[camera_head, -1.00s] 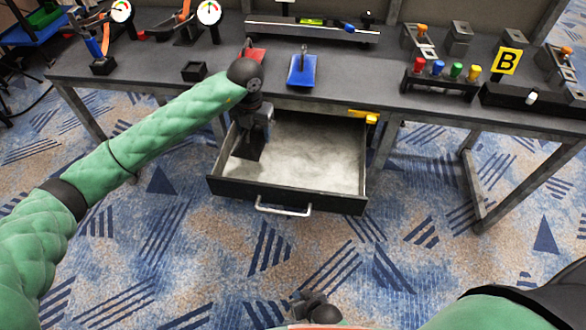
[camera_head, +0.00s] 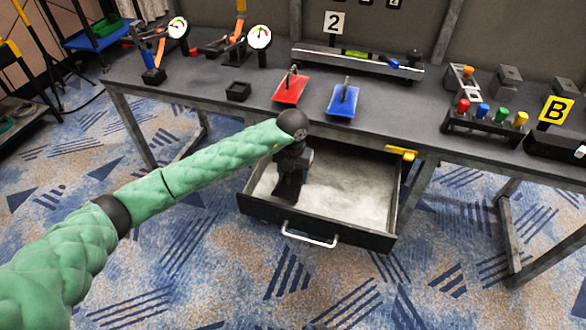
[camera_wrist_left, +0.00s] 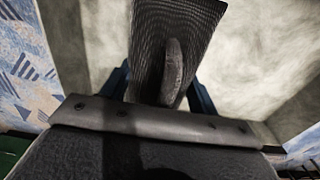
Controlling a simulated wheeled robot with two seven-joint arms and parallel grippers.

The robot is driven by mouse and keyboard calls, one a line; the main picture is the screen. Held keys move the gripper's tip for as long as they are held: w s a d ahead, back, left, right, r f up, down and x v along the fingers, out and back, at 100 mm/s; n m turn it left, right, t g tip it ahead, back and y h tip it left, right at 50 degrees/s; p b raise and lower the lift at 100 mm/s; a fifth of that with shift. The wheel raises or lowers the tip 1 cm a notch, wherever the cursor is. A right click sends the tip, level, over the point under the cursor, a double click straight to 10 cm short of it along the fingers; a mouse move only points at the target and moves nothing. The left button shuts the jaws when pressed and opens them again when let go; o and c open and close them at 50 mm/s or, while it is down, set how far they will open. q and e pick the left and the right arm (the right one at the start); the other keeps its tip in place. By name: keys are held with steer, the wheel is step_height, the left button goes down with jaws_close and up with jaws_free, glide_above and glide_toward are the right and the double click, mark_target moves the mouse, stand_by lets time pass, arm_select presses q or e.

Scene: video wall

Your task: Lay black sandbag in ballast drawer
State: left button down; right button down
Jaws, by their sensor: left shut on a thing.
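The black sandbag (camera_head: 288,190) hangs below my left gripper (camera_head: 293,168), over the left part of the open ballast drawer (camera_head: 355,237). In the left wrist view the sandbag (camera_wrist_left: 185,22) shows a woven dark surface with a grey strap-like piece. My left gripper (camera_wrist_left: 160,92) is shut on it, with dark blue finger parts on both sides. The drawer has a pale grey mottled floor, black walls and a silver front handle. I cannot tell whether the bag touches the floor. My right gripper is not in view.
A yellow piece (camera_head: 401,152) sits at the drawer's right rear. The drawer's middle and right are clear.

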mark_target(293, 180)
arm_select(q)
steer(key=shift+f, duration=1.4)
steer(key=shift+f, duration=0.15)
steer(key=shift+c, duration=2)
jaws_free()
steer(key=shift+r, duration=0.3)
step_height(293, 180, up, 12)
steer(key=shift+f+b, duration=0.2)
steer(key=shift+b, duration=0.1)
